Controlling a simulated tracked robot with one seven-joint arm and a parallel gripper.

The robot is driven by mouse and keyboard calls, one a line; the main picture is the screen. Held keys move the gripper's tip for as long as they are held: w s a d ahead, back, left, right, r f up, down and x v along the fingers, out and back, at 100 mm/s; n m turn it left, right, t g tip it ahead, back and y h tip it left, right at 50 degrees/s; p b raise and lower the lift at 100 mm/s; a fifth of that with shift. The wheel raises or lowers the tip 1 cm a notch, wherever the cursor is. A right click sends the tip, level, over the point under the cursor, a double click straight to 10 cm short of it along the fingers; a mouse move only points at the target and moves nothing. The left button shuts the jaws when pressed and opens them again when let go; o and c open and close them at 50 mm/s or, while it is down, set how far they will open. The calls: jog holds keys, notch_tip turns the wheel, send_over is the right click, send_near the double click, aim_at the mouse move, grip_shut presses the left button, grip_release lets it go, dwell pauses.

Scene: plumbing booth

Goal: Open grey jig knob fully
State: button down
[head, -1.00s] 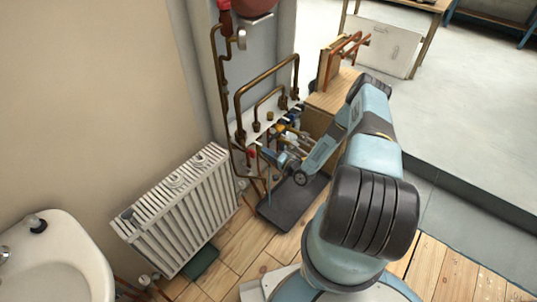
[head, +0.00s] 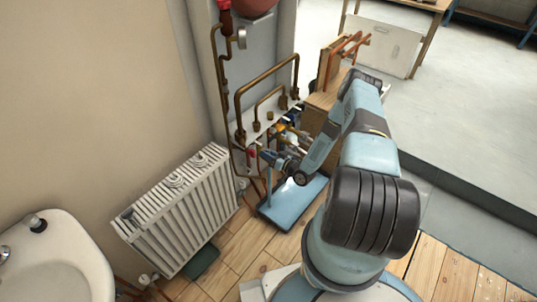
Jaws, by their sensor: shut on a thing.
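My gripper (head: 266,155) is at the end of my arm, low in front of the pipe board and above the floor tray. It is shut on the grey jig knob, which is small and mostly hidden by the jaws. How far the knob is turned cannot be told from here. The jig's pipes and valves (head: 287,137) crowd just behind and right of the gripper.
A light blue tray (head: 287,206) lies on the wooden floor below the gripper. A white radiator (head: 180,205) stands to the left, with a basin (head: 60,265) farther left. Copper pipes (head: 266,75) rise behind. A wooden box (head: 318,112) stands right of the valves.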

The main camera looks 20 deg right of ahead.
jog(key=shift+d+f+n, duration=0.1)
jog(key=shift+d+n, duration=0.05)
jog(key=shift+n, duration=0.95)
jog(key=shift+d+n, duration=0.1)
jog(key=shift+n, duration=1)
jog(key=shift+w, duration=0.1)
jog(key=c, duration=1.1)
grip_release()
jog(key=shift+o, duration=0.2)
jog(key=shift+a, duration=0.1)
jog(key=v, duration=1.3)
jog(key=shift+s+d, duration=0.25)
jog(key=shift+s, duration=0.1)
